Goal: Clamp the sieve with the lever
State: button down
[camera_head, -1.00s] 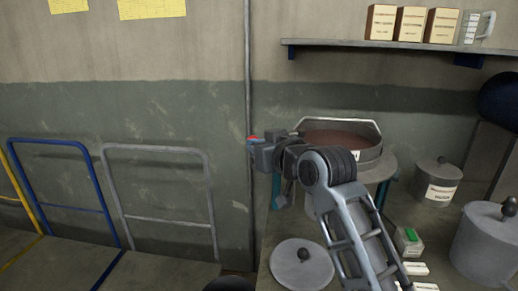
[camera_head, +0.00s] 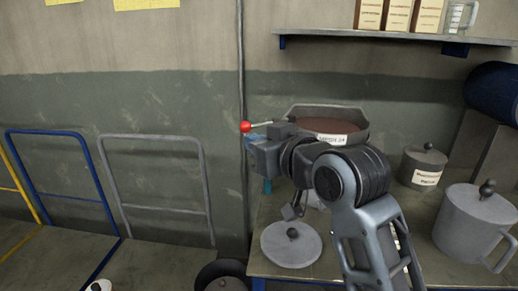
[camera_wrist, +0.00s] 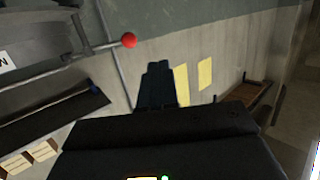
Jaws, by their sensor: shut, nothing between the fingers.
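The sieve (camera_head: 342,128) is a round grey pan with brown contents, standing on the table at the back, with a white label on its front. My arm hides part of its left and lower side. The lever (camera_head: 262,125) is a thin pale rod ending in a red ball knob (camera_head: 246,127), pointing left from the sieve's left side. In the wrist view the red knob (camera_wrist: 129,40) and its rod lie above and left of my fingers, apart from them. My gripper (camera_head: 254,147) is just below the knob, and its dark fingers (camera_wrist: 157,82) are shut and empty.
A grey lid (camera_head: 291,249) lies on the table in front. A lidded pot (camera_head: 423,167) and a larger handled pot (camera_head: 474,225) stand at the right. A shelf (camera_head: 400,38) with boxes is above. A vertical pipe (camera_head: 241,80) runs down the wall behind the knob.

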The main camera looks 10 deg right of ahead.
jog(key=shift+s+r, duration=0.15)
jog(key=shift+s, duration=0.7)
jog(key=shift+d, duration=0.1)
jog(key=s+d+f+m+t+h, duration=0.15)
jog(key=s+d+f, duration=0.25)
jog(key=s+f, duration=0.6)
jog(key=s+d+f+m+g+h, duration=0.1)
jog(key=s+d+f+m+h, duration=0.2)
jog(key=s+f, duration=0.65)
jog(key=s+d+h, duration=0.1)
jog(key=s+d, duration=0.3)
jog(key=s, duration=0.9)
jog(key=s+d+h, duration=0.1)
jog(key=s+d, duration=0.3)
jog(key=s, duration=1)
jog(key=shift+d+r, duration=0.2)
